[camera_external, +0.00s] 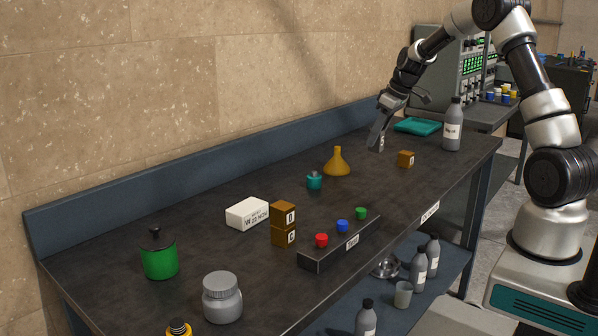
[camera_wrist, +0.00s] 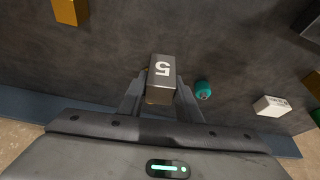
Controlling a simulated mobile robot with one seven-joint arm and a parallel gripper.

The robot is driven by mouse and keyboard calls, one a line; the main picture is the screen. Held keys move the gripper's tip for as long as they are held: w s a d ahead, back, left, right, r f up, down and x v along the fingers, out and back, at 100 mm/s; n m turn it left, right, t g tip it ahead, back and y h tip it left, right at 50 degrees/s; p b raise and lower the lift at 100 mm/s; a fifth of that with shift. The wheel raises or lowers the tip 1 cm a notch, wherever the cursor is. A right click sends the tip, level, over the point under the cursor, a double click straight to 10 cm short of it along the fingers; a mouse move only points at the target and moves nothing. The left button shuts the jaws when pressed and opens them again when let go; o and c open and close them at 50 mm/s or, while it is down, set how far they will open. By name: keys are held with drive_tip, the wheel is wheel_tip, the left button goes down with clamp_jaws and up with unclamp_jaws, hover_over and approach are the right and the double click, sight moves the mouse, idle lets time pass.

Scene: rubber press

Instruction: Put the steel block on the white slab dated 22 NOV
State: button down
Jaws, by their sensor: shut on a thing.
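The steel block (camera_wrist: 162,72), a grey metal block marked 5, is between the two fingers of my gripper (camera_wrist: 161,88) in the wrist view. My gripper is shut on it. In the external view my gripper (camera_external: 378,138) is over the far part of the bench, and the block shows only in small part there. The white slab (camera_external: 247,213) lies on the bench left of the middle, its label reading 22 NOV. It also shows at the right in the wrist view (camera_wrist: 271,106). My gripper is well apart from it, farther back and to the right.
A yellow funnel (camera_external: 337,163) and a teal pot (camera_external: 314,181) stand between my gripper and the slab. Two stacked brown blocks (camera_external: 284,225) stand beside the slab, near a dark box with coloured buttons (camera_external: 335,247). A green canister (camera_external: 159,258) is at the left.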

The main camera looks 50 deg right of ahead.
drive_tip(key=w+a+r+p, duration=0.1)
drive_tip(key=w+a+r, duration=0.1)
drive_tip(key=w+a, duration=0.55)
drive_tip(key=n+y+p, duration=0.1)
drive_tip(key=n+p, duration=0.2)
drive_tip(key=p, duration=0.1)
hover_over(239, 205)
drive_tip(key=s+d, duration=0.1)
drive_tip(key=s, duration=0.1)
drive_tip(key=shift+w+f, duration=0.15)
drive_tip(key=shift+f, duration=3.35)
drive_tip(key=shift+f+b, duration=0.1)
drive_tip(key=shift+b, duration=0.2)
drive_tip(key=shift+f, duration=0.15)
drive_tip(key=c, duration=1.3)
unclamp_jaws()
